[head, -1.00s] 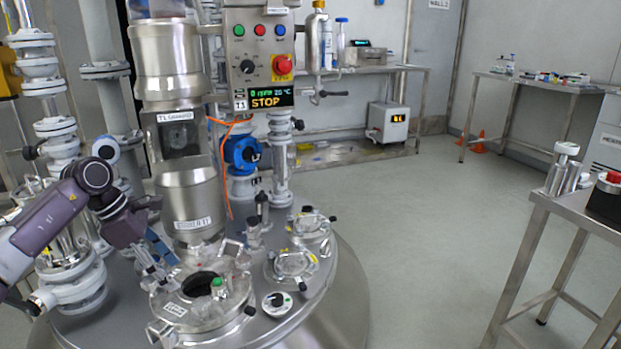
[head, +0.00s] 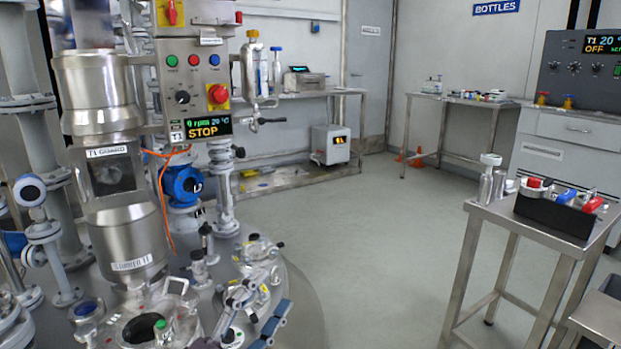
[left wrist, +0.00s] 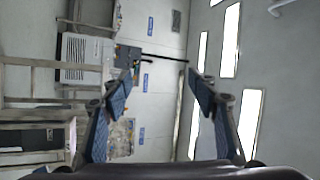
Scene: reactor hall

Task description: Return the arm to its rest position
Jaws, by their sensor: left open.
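My left gripper (head: 266,298) shows at the bottom of the head view, in front of the right part of the steel reactor lid (head: 215,262). Its two blue-padded fingers are spread apart with nothing between them. Most of its arm is below the picture's edge. In the left wrist view the same gripper (left wrist: 160,85) is open and empty, with the room seen sideways between and around its fingers. My right gripper is in neither view.
The reactor's control box (head: 195,85) reads STOP. An open port (head: 142,328) shows on the lid. A steel table (head: 530,222) with a black holder (head: 552,213) stands at the right. A bench (head: 300,180) stands at the back. The grey floor (head: 370,235) between is clear.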

